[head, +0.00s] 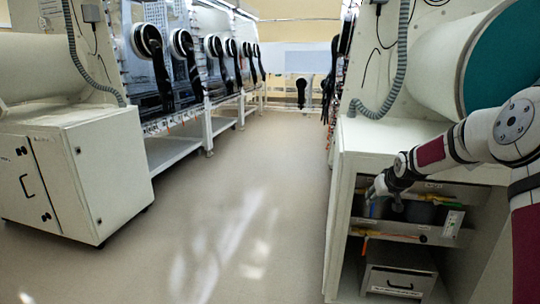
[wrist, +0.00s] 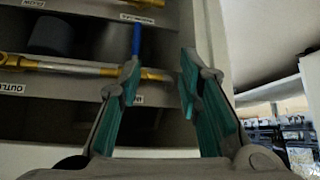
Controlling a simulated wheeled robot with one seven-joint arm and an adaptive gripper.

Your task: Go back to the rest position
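My gripper (head: 376,187) is at the front of an open shelf in a white cabinet (head: 343,220), at the right of the head view. In the wrist view my gripper (wrist: 160,80) has its two teal-padded fingers apart, with a gap between them. A blue stick-like thing (wrist: 136,40) stands near the left fingertip; I cannot tell whether it touches it. Nothing shows held between the fingers.
The shelf holds a grey cylinder (wrist: 52,35), with a yellow-and-silver bar (wrist: 75,67) along its edge. A drawer box (head: 398,281) sits below. A white cabinet (head: 105,170) stands at the left. The aisle floor (head: 230,200) between is clear, with gloveboxes (head: 185,65) along it.

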